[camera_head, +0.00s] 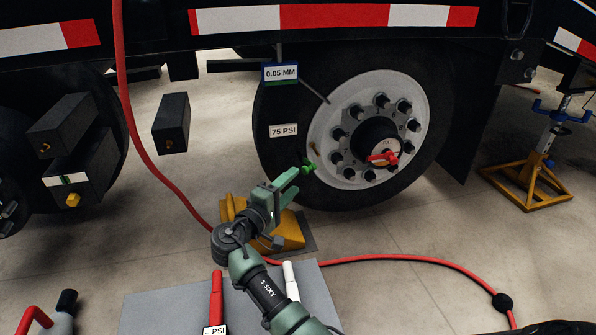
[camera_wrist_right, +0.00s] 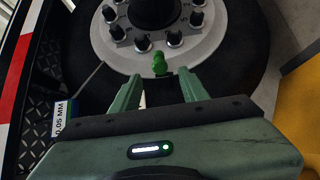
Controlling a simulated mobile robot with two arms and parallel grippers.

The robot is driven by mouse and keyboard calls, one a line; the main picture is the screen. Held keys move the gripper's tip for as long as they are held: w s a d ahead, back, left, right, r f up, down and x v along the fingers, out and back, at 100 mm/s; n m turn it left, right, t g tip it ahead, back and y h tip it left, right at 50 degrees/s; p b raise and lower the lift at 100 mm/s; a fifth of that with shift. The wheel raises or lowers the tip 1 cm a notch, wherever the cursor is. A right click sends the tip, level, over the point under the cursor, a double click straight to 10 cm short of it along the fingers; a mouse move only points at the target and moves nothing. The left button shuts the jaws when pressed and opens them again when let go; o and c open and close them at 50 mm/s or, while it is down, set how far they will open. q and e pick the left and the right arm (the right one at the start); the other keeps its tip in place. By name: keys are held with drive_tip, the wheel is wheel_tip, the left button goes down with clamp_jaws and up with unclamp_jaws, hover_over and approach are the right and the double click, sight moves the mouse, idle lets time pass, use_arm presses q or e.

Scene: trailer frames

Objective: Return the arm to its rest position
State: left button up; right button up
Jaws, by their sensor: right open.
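My right arm (camera_head: 268,293) reaches up from the bottom of the head view toward the wheel. Its green right gripper (camera_head: 294,185) is open and empty, just left of the lower tire. In the wrist view the two fingers of my right gripper (camera_wrist_right: 159,88) stand apart. A small green valve cap (camera_wrist_right: 159,64) shows just beyond the fingertips, apart from them. The cap also shows in the head view (camera_head: 308,166), at the wheel rim's lower left. My left gripper is not in view.
The wheel (camera_head: 340,185) stands under the trailer rail (camera_head: 150,30). A yellow chock (camera_head: 289,232) lies behind my arm. A grey board (camera_head: 160,310) with red and white tools is below it. A red hose (camera_head: 410,258) crosses the floor. A yellow jack stand (camera_head: 530,190) is at right.

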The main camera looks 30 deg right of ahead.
drive_tip(key=shift+s+a, duration=0.15)
drive_tip(key=shift+a, duration=0.1)
idle(0.3)
